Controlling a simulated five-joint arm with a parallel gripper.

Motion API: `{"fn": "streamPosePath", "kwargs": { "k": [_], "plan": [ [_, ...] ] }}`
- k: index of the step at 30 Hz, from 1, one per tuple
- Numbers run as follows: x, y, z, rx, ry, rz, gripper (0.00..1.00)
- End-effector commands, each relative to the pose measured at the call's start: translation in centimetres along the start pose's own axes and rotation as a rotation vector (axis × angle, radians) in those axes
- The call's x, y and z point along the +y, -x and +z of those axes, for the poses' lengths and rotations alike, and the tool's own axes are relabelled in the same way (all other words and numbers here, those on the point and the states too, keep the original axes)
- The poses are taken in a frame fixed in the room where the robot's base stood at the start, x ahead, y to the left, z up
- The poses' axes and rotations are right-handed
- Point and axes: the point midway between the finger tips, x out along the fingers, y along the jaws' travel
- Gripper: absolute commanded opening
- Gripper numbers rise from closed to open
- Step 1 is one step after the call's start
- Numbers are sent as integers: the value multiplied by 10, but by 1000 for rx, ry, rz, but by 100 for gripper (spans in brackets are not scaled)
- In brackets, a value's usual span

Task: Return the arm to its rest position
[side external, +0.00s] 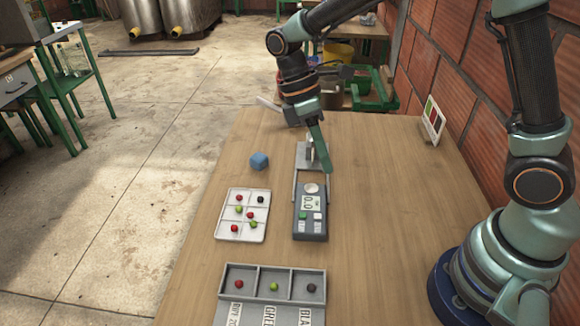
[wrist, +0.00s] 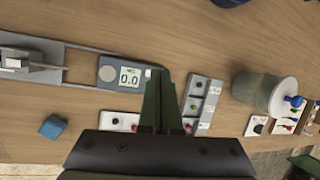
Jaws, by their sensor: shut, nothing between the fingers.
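My gripper (side external: 326,165) points down over the far part of the wooden table, by the rail end of the grey meter. In the wrist view its two fingers (wrist: 159,85) are together with nothing held between them. The grey meter (side external: 310,228) lies on the table; its display reads 0.0 in the wrist view (wrist: 130,77). My arm reaches out from its base at the right and bends down to the gripper.
A white tray (side external: 234,234) holds several coloured berries. A three-compartment tray (side external: 272,268) holds red, green and dark berries. A blue cube (side external: 259,160) stands left of the meter. A lidded container (wrist: 255,90) shows in the wrist view.

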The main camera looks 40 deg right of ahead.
Motion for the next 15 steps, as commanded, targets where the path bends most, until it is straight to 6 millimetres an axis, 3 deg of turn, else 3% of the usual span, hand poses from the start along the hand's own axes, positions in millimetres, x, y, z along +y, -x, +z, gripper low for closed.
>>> {"fn": "streamPosePath", "kwargs": {
  "k": [6, 15],
  "plan": [
    [-1, 34, 34, 203, -241, 123, 0],
    [-7, 61, 79, 494, -563, 247, 0]
  ]
}}
